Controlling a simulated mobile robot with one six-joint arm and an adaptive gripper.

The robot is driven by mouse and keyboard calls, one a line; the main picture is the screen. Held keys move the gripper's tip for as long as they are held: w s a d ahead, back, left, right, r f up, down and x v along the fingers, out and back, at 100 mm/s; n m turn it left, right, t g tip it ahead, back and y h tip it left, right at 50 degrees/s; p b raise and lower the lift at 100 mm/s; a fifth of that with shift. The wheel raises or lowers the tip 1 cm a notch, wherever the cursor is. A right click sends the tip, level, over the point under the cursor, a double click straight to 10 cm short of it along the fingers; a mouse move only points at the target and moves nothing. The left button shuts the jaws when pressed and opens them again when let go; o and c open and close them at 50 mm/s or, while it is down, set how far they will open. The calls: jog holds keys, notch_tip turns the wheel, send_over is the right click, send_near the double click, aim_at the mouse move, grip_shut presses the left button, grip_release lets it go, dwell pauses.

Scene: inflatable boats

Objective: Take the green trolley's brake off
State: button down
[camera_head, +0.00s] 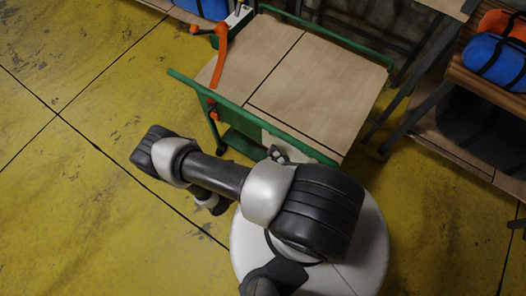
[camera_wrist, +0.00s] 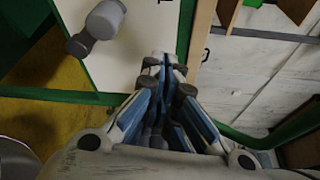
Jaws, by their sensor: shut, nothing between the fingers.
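The green trolley (camera_head: 300,80) has a wooden top in two panels and green rails, and stands in the middle of the head view. An orange lever (camera_head: 220,60) rises at its left end, with an orange fitting at its foot; I cannot tell whether it is the brake. My gripper (camera_wrist: 165,68) is shut and empty. In the head view it shows partly at the trolley's near side (camera_head: 278,155), mostly behind my arm. In the wrist view its tips are in front of a white panel (camera_wrist: 135,60) edged in green. A grey rounded part (camera_wrist: 100,25) is to their left.
A white box with a dark lever (camera_head: 238,16) is at the trolley's far left corner. A wooden bench (camera_head: 480,85) with blue and orange bundles stands at the right. Yellow floor (camera_head: 70,190) is clear on the left.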

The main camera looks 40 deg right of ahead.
jog(key=a+f, duration=0.2)
jog(key=a, duration=0.6)
jog(key=shift+s+a+f, duration=0.15)
jog(key=shift+s+f, duration=0.1)
jog(key=shift+s, duration=0.15)
jog(key=w+a+r+m+g+y, duration=0.25)
jog(key=r+m, duration=0.35)
jog(key=r, duration=0.3)
jog(key=w+a+r+m+g+y, duration=0.1)
jog(key=w+a+r+m+y, duration=0.1)
jog(key=w+r+m+y, duration=0.5)
jog(key=a+r+m+g, duration=0.15)
jog(key=r+m, duration=0.25)
jog(key=r, duration=0.7)
jog(key=s+r+m+t+y, duration=0.4)
jog(key=r+m, duration=0.4)
jog(key=r, duration=0.3)
jog(key=s+d+r+m+t+y, duration=0.1)
jog(key=s+r+m+t+y, duration=0.2)
jog(key=r, duration=0.8)
jog(key=s+m+t, duration=0.2)
jog(key=s+m, duration=0.2)
jog(key=m, duration=0.1)
jog(key=shift+d+m+y, duration=0.2)
jog(key=shift+m+y, duration=0.15)
jog(key=shift+m, duration=0.05)
